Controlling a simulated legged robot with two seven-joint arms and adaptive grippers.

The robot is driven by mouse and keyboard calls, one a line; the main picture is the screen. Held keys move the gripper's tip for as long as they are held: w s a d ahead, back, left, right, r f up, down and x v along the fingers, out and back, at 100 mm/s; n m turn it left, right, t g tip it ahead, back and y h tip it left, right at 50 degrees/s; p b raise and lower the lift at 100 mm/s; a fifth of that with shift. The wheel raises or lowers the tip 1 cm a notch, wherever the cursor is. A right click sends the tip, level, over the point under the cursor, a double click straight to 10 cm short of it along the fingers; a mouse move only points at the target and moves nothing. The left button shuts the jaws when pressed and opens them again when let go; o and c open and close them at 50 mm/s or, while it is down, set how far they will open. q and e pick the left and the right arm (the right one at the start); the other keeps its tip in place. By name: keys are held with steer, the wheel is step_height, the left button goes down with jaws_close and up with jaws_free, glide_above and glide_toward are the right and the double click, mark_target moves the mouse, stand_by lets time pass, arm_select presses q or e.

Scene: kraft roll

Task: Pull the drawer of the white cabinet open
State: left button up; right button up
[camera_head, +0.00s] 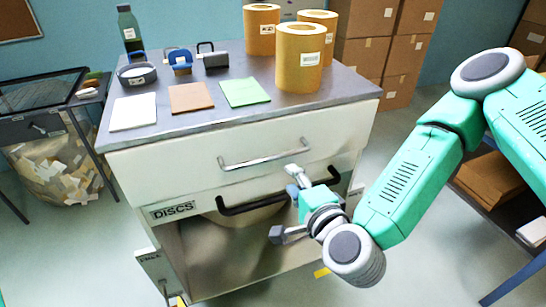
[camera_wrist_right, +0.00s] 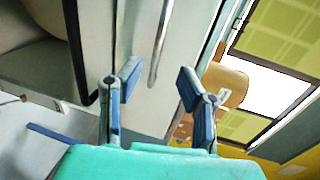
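The white cabinet (camera_head: 190,160) stands in the middle of the head view. Its upper drawer (camera_head: 180,170) looks closed and carries a silver bar handle (camera_head: 265,157). Below it is a black bar handle (camera_head: 250,206) beside a DISCS label, over an open lower space. My right gripper (camera_head: 286,203) is in front of the cabinet's right half, fingers spread and empty. In the right wrist view, the gripper (camera_wrist_right: 153,88) is open, and the silver handle (camera_wrist_right: 160,40) shows beyond and between its fingertips, apart from them. The black handle (camera_wrist_right: 76,50) is left of the fingers. My left gripper is out of view.
Brown rolls (camera_head: 300,58), a green bottle (camera_head: 130,30), colored sheets (camera_head: 191,97) and small items crowd the cabinet top. Cardboard boxes (camera_head: 365,55) stand behind. A table with a bin of paper scraps (camera_head: 65,165) is at left. The floor at front left is clear.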

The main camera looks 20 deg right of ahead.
mark_target(277, 157)
steer(key=x, duration=1)
steer(key=shift+w+d+f, duration=0.1)
steer(key=shift+w+d, duration=0.1)
steer(key=shift+w, duration=0.2)
steer(key=shift+w+a, duration=0.15)
steer(key=shift+w, duration=0.15)
steer(key=shift+d+f, duration=0.1)
steer(key=shift+d, duration=0.2)
steer(key=shift+c, duration=0.9)
jaws_close()
